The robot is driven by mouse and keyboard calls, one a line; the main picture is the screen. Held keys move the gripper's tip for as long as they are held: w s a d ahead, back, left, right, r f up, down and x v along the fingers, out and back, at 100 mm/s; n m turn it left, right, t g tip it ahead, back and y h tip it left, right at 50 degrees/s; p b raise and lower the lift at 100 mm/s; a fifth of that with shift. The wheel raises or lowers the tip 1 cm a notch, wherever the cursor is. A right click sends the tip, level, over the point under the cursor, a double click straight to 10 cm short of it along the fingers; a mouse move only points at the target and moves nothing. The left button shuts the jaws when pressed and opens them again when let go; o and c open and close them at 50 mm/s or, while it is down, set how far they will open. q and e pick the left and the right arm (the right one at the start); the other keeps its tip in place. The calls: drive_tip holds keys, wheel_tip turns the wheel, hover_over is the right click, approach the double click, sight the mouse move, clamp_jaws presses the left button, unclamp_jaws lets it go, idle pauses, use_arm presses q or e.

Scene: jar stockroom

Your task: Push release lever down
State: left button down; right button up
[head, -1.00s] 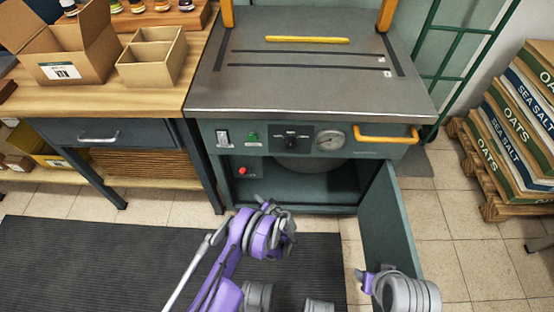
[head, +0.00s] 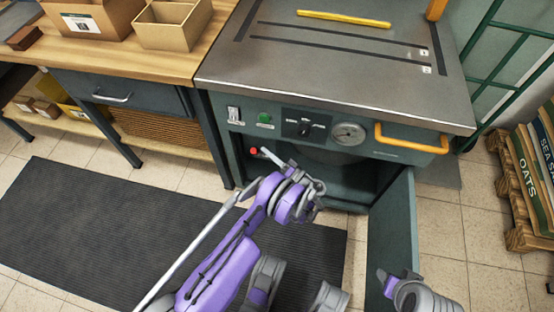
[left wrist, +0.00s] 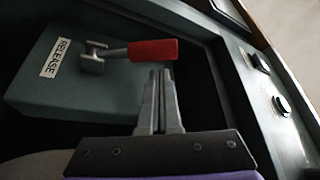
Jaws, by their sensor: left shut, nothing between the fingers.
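The release lever (left wrist: 150,50) has a red grip and a metal pivot. It sits on a grey-green block beside a RELEASE label (left wrist: 62,58), inside the open compartment of the machine (head: 310,100). My left gripper (left wrist: 159,75) is shut and empty, its fingertips just below the red grip in the left wrist view. I cannot tell whether they touch. In the head view the left gripper (head: 268,153) reaches into the compartment beside a small red spot, which looks like the grip's end. The right gripper is not visible; only part of my right arm shows at the lower right.
The compartment door (head: 392,235) stands open on the right. A workbench (head: 150,65) with boxes stands left. A dark mat (head: 90,225) covers the floor.

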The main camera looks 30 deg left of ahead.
use_arm(q)
drive_tip(key=shift+x, duration=1.35)
drive_tip(key=shift+s+d+f, duration=0.2)
drive_tip(key=shift+s+f, duration=0.05)
drive_tip(key=shift+s, duration=0.25)
drive_tip(key=shift+s+d+f, duration=0.15)
drive_tip(key=shift+s+f, duration=0.3)
drive_tip(key=shift+s, duration=0.25)
drive_tip(key=shift+s+d+f, duration=0.25)
drive_tip(key=shift+s+f, duration=0.75)
drive_tip(key=shift+f, duration=0.15)
drive_tip(key=shift+s+f, duration=0.1)
drive_tip(key=shift+f, duration=0.05)
drive_tip(key=shift+d, duration=0.1)
